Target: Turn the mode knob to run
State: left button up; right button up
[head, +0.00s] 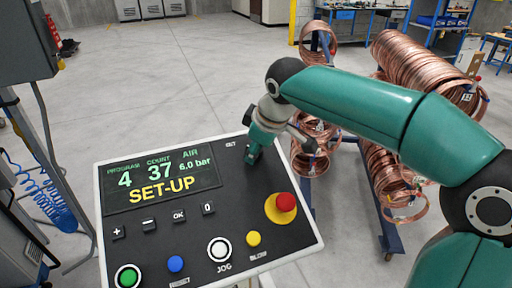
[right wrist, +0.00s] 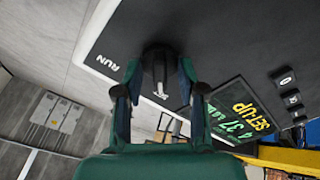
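The control panel (head: 185,240) fills the lower middle of the head view, and its display (head: 160,182) reads SET-UP. My right gripper (head: 254,152) is over the panel's far edge and hides the mode knob there. In the right wrist view the dark knob (right wrist: 159,62) has a light grey bar and sits between the two fingertips of my right gripper (right wrist: 159,72). The fingers are apart, one on each side of the knob; I cannot tell whether they touch it. The RUN label (right wrist: 108,62) is to the knob's left. The bar points toward another, partly hidden label. My left gripper is not in view.
A red stop button (head: 284,203) on a yellow base and a yellow button (head: 253,239) are on the panel's right side. White, blue and green buttons line its near edge. Racks of copper coils (head: 425,70) stand behind my right arm. Open floor lies beyond the panel.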

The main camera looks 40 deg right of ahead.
grip_shut()
jog(key=shift+m, duration=0.4)
jog(key=m+b, duration=0.1)
jog(key=m, duration=0.2)
jog(key=shift+f+b, duration=0.1)
jog(key=shift+b, duration=0.2)
jog(key=m+b, duration=0.1)
jog(key=m, duration=0.3)
jog(key=shift+m+h, duration=0.3)
jog(key=shift+h, duration=0.1)
jog(key=m+b, duration=0.1)
jog(key=m, duration=0.4)
jog(key=shift+a+m+b, duration=0.1)
jog(key=shift+m+b, duration=0.2)
jog(key=shift+b, duration=0.1)
jog(key=m, duration=0.4)
jog(key=shift+h+b, duration=0.3)
